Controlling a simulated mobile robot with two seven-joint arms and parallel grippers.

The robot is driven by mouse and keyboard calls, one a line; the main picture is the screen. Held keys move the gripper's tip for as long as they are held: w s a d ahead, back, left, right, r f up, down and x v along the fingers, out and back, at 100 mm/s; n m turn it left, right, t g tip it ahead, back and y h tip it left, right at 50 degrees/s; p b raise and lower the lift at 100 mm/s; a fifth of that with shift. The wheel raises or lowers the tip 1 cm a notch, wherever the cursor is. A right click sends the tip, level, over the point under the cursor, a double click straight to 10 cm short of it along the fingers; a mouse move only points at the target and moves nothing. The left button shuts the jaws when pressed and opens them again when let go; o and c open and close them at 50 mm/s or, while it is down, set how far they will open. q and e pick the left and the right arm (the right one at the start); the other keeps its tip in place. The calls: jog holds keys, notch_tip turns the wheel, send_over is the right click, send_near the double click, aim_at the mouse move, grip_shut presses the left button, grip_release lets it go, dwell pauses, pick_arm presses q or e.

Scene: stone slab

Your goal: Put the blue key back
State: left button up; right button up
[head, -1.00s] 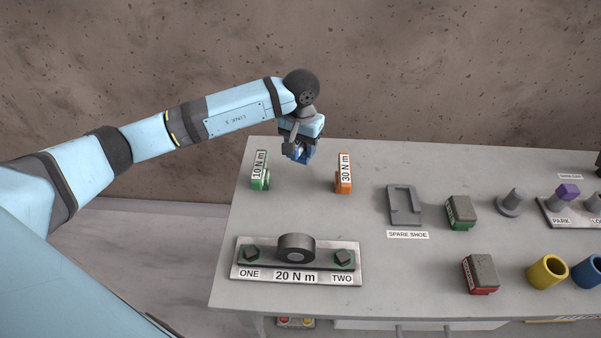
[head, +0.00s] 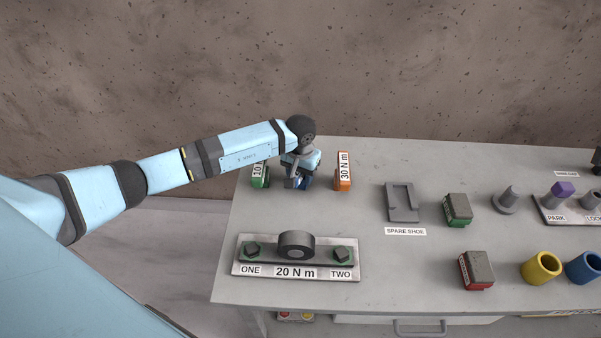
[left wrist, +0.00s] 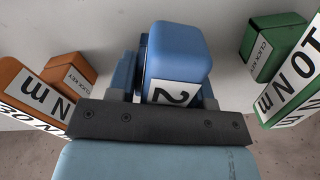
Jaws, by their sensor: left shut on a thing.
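The blue key (left wrist: 180,58) is in my left gripper, with part of a white label showing a 2. In the left wrist view my left gripper (left wrist: 170,88) is shut on it, and the dark gripper body hides the rest of the label. In the head view my left gripper (head: 299,180) is low at the back of the slab, between the green 10 N m key (head: 259,176) and the orange 30 N m key (head: 343,171). Only a little blue shows there. I cannot tell whether the blue key touches the slab. My right gripper is not in view.
A plate labelled 20 N m (head: 296,273) with two nuts, ONE and TWO, lies in front. A spare shoe holder (head: 402,203), green-based block (head: 457,210), red-based block (head: 477,270), yellow cup (head: 541,267) and blue cup (head: 584,267) stand to the right.

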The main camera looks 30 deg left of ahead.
pick_arm(q)
jog(key=shift+f+b, duration=0.2)
jog(key=shift+b, duration=0.1)
jog(key=o, duration=1.3)
jog(key=shift+r, duration=0.1)
jog(key=shift+r+p, duration=0.3)
jog(key=shift+p, duration=0.15)
notch_tip(320, 180, up, 10)
jog(key=b, duration=0.2)
jog(key=shift+r+b, duration=0.25)
jog(key=shift+b, duration=0.05)
jog(key=shift+r, duration=0.6)
